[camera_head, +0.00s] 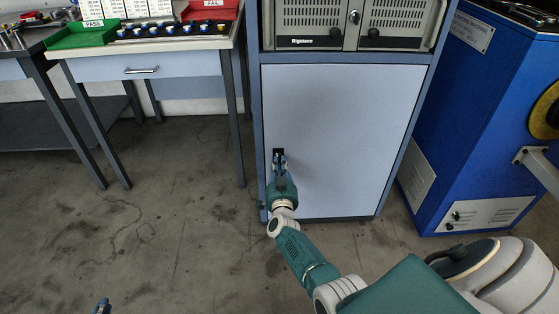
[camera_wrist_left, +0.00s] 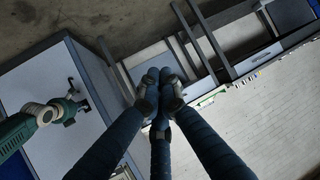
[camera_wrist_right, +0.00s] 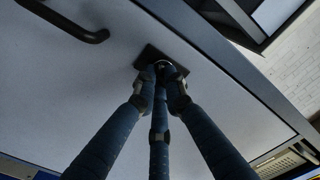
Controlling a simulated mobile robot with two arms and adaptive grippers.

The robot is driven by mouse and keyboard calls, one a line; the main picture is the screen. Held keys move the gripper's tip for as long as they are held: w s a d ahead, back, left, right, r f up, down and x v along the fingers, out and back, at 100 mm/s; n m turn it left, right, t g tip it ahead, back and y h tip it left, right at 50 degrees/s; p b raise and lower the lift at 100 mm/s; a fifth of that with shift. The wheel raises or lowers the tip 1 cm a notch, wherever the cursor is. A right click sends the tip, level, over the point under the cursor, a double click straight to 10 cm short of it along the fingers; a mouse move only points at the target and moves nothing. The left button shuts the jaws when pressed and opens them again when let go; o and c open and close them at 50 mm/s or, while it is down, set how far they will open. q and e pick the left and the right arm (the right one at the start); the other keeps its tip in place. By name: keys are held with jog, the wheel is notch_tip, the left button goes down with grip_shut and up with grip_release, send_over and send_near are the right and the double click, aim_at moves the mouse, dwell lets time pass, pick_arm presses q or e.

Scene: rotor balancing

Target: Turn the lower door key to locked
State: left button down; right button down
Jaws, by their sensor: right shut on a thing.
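The lower door (camera_head: 345,120) is a pale flat panel in a blue-grey cabinet and is closed. A small dark lock plate (camera_head: 278,152) is near its left edge. My right gripper (camera_head: 280,164) is at this plate, its fingers shut on the key. In the right wrist view the fingertips (camera_wrist_right: 163,76) meet at the dark square plate (camera_wrist_right: 150,54); they hide the key, so its angle cannot be read. My left gripper (camera_head: 103,307) shows only its tip at the bottom edge of the head view. In the left wrist view its fingertips (camera_wrist_left: 159,80) are together, with nothing seen between them.
A black bar handle (camera_wrist_right: 65,20) is on the pale panel near the right gripper. Above the door are vented units (camera_head: 310,20) with a round lock (camera_head: 354,17). A workbench (camera_head: 140,68) stands left, a blue machine (camera_head: 470,110) right. The floor before the cabinet is clear.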

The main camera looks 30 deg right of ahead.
jog(key=n+p, duration=0.1)
jog(key=n, duration=0.3)
pick_arm(q)
jog(key=s+a+f+g, duration=0.1)
jog(key=s+f+g, duration=0.2)
jog(key=s+f, duration=0.1)
jog(key=s+a+f+g+y, duration=0.1)
jog(key=s+a+f+g, duration=0.1)
jog(key=s, duration=0.3)
jog(key=shift+s+a+f+g+y+p, duration=0.3)
jog(key=shift+s+f+g+p, duration=0.1)
jog(key=shift+f, duration=0.5)
pick_arm(e)
jog(key=shift+n, duration=0.8)
jog(key=c, duration=1.8)
grip_release()
jog(key=shift+v, duration=3.75)
